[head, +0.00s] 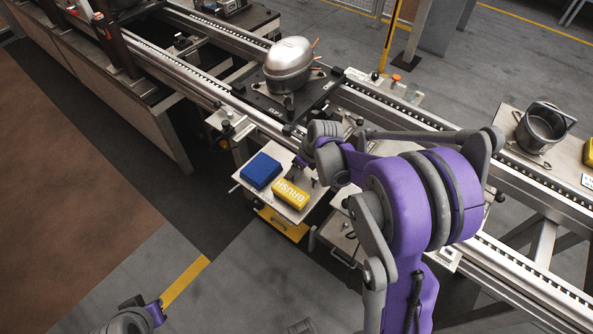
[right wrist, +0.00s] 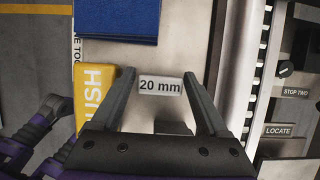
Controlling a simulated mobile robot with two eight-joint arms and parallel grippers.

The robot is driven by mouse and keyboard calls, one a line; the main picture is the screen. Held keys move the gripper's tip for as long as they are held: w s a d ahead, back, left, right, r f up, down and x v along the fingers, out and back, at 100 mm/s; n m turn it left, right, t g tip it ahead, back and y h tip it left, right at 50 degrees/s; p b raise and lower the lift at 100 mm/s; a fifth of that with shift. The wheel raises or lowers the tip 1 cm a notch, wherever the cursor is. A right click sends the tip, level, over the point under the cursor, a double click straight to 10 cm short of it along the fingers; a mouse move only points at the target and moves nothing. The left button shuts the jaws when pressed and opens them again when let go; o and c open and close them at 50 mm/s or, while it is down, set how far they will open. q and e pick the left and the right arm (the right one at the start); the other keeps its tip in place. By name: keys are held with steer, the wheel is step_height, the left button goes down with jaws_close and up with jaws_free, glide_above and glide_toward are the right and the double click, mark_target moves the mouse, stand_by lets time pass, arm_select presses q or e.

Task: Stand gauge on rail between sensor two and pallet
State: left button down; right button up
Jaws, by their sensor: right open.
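My right gripper (right wrist: 163,78) is open in the right wrist view. A grey piece labelled "20 mm" (right wrist: 160,86), the gauge, lies between its fingertips, with no clear grip on it. In the head view the right fingers and the gauge are mostly hidden by my wrist near the small side tray (head: 300,211). The dark pallet (head: 262,101) sits across the rails and carries a round metal compressor (head: 289,62). The near rail (head: 203,91) runs past it; a rail edge (right wrist: 253,75) also shows in the wrist view. I cannot pick out sensor two.
A blue block (head: 261,170) and a yellow block marked BRUSH (head: 290,194) lie on the tray close to my right gripper. A metal pot (head: 541,125) stands far right.

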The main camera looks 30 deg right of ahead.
jaws_close()
stand_by(0.4)
